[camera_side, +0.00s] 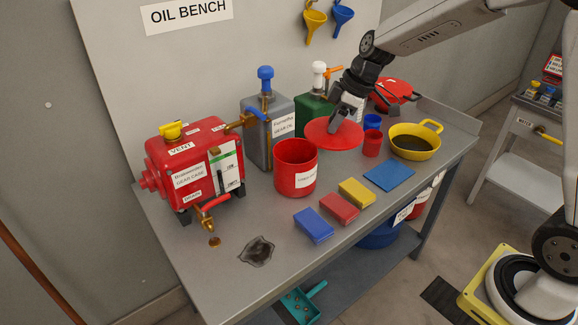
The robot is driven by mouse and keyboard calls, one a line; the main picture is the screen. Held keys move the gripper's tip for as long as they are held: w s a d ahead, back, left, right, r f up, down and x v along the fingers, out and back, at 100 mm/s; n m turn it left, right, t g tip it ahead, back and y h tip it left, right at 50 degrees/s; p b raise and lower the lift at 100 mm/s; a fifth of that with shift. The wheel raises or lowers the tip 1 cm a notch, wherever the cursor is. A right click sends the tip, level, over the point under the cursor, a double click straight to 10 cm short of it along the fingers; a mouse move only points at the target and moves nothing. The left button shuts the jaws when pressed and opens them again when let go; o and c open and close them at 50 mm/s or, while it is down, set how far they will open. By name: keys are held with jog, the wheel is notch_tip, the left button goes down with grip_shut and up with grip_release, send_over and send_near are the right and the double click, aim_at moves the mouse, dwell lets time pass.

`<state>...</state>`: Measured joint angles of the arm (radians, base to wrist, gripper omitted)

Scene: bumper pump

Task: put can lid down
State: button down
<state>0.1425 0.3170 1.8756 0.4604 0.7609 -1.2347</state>
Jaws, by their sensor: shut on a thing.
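The can lid (325,136) is a round red disc near the middle of the bench, right of the open red can (295,168). My gripper (338,122) comes down from the upper right and is shut on the lid at its top. The lid looks about level. I cannot tell whether its underside touches the bench or hangs just above it. The red can stands upright with its top uncovered and a white label on its side.
A grey can (268,130) and a green can (314,112) stand behind. Small red (372,144) and blue cups and a yellow pan (414,142) of dark liquid are close on the right. Coloured blocks (339,207) and a blue mat (389,175) lie in front.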

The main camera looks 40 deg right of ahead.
dwell(0.6)
jog(key=s+d+f+m+h, duration=0.15)
jog(key=d+f+m, duration=0.35)
jog(key=d+f, duration=0.65)
send_near(328, 168)
jog(key=shift+w+a+f+n+t, duration=0.1)
jog(key=shift+a+f+n+t, duration=0.25)
jog(key=shift+a+f, duration=0.3)
jog(key=shift+w+d+f, duration=0.15)
jog(key=shift+w+f, duration=0.15)
jog(key=shift+f, duration=0.05)
jog(key=shift+w+f, duration=0.3)
jog(key=shift+f, duration=1.5)
jog(key=shift+f, duration=0.15)
